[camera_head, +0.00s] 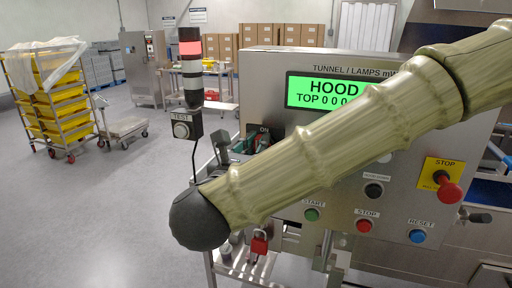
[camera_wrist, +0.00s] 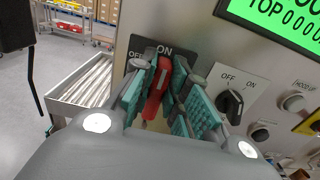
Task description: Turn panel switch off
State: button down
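The panel switch has a red handle (camera_wrist: 157,88) on a black plate marked OFF at left and ON at the top. The handle's upper end lies just below the ON label. My gripper (camera_wrist: 163,85) has its teal ribbed fingers on both sides of the handle; whether they press on it is unclear. In the head view, the fingers (camera_head: 238,148) reach the panel's left part, and my arm hides much of the switch.
A black OFF/ON knob (camera_wrist: 232,102) sits close to the right of my fingers. The grey panel (camera_head: 262,82) has a green display (camera_head: 322,92), a green START button (camera_head: 312,214), a red STOP button (camera_head: 364,226) and a blue RESET button (camera_head: 417,236). A lamp tower (camera_head: 191,70) stands at left.

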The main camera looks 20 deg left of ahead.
jog(key=shift+f+n+b, duration=0.1)
jog(key=shift+n+b, duration=0.2)
jog(key=shift+b, duration=0.1)
jog(key=n+b, duration=0.1)
jog(key=b, duration=0.1)
jog(key=n+b, duration=0.2)
jog(key=shift+a+f, duration=0.2)
jog(key=shift+a, duration=0.1)
jog(key=n+b, duration=0.1)
jog(key=n, duration=0.3)
jog(key=a+f+n+b, duration=0.1)
jog(key=n+b, duration=0.1)
jog(key=n, duration=0.3)
jog(key=n+b, duration=0.2)
jog(key=n, duration=0.3)
jog(key=shift+a+f, duration=0.15)
jog(key=shift+n, duration=0.3)
jog(key=c, duration=1.4)
grip_release()
